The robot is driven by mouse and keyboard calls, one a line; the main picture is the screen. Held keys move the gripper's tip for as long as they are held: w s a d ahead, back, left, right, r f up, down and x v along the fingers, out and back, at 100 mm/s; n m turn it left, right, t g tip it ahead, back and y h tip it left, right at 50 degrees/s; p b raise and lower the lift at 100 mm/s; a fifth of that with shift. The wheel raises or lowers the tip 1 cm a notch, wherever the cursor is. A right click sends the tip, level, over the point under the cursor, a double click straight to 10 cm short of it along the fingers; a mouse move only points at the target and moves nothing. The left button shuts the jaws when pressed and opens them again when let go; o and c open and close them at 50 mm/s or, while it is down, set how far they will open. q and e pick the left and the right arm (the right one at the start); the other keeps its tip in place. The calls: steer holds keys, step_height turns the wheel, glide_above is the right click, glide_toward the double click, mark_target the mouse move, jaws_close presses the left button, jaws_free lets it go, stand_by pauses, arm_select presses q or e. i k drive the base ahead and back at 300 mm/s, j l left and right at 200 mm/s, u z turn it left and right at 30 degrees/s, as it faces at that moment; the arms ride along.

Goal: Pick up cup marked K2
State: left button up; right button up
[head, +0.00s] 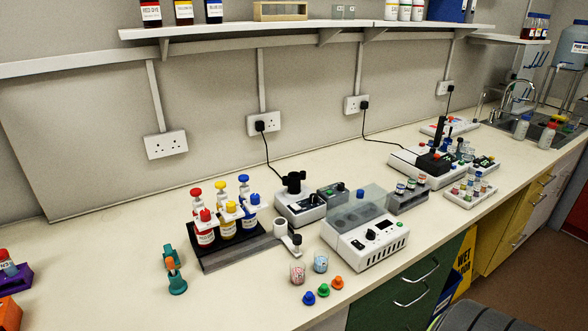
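Two small cups stand close together on the bench in front of the white lidded device. The left cup (297,274) has pinkish-red markings, and the right cup (320,263) has bluish markings. Both look upright. The writing on them is too small to read, so I cannot tell which is marked K2. Neither of my grippers is in view.
Blue, green and orange knob-like pieces (323,290) lie just in front of the cups. The white lidded device (365,240) stands to their right, and a dark bottle rack (240,248) behind left. A teal stand (174,270) is farther left. The bench's left front is mostly clear.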

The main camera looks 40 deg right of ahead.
mark_target(321, 256)
steer(key=z, duration=1.55)
